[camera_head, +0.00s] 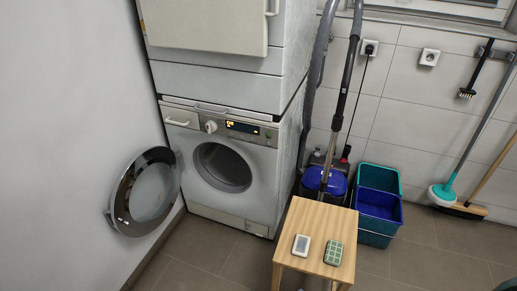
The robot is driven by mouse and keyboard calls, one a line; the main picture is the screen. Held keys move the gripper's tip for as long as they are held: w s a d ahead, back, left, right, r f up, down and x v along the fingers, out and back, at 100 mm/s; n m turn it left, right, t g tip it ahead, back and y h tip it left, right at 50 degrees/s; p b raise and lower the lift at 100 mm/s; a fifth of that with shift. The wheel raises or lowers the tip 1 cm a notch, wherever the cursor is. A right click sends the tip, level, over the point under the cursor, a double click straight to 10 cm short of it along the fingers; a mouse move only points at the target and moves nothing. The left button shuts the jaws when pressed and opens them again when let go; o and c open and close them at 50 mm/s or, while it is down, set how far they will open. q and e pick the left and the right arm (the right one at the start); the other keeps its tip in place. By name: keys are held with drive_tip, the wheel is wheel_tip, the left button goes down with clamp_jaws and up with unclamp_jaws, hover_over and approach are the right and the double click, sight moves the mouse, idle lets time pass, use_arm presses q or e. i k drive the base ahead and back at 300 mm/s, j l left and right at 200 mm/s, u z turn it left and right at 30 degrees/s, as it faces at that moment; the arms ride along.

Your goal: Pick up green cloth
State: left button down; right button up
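A small green item with a pale grid pattern, which looks like the folded green cloth (334,253), lies on the light wooden stool (315,219), toward the front right of its top. A small white item with a darker edge (301,245) lies just left of it, apart from it. Neither of my grippers shows in this view.
Behind the stool stands a front-loading machine (260,188) with its round door (147,192) swung open to the left, below a second stacked unit (215,78). A blue vacuum cleaner (326,181) and blue and teal bins (379,204) stand behind the stool.

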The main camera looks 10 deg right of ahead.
sight(334, 251)
drive_tip(key=l, duration=0.35)
drive_tip(key=i+l+z, duration=0.1)
drive_tip(key=l, duration=0.25)
drive_tip(key=k+l, duration=0.1)
drive_tip(key=l, duration=0.3)
drive_tip(key=k+l, duration=0.1)
drive_tip(key=l, duration=0.25)
drive_tip(key=k+l, duration=0.1)
drive_tip(key=l, duration=0.3)
drive_tip(key=k+j+z, duration=0.25)
drive_tip(key=j, duration=0.2)
drive_tip(key=k+j+z, duration=0.25)
drive_tip(key=k+j, duration=0.15)
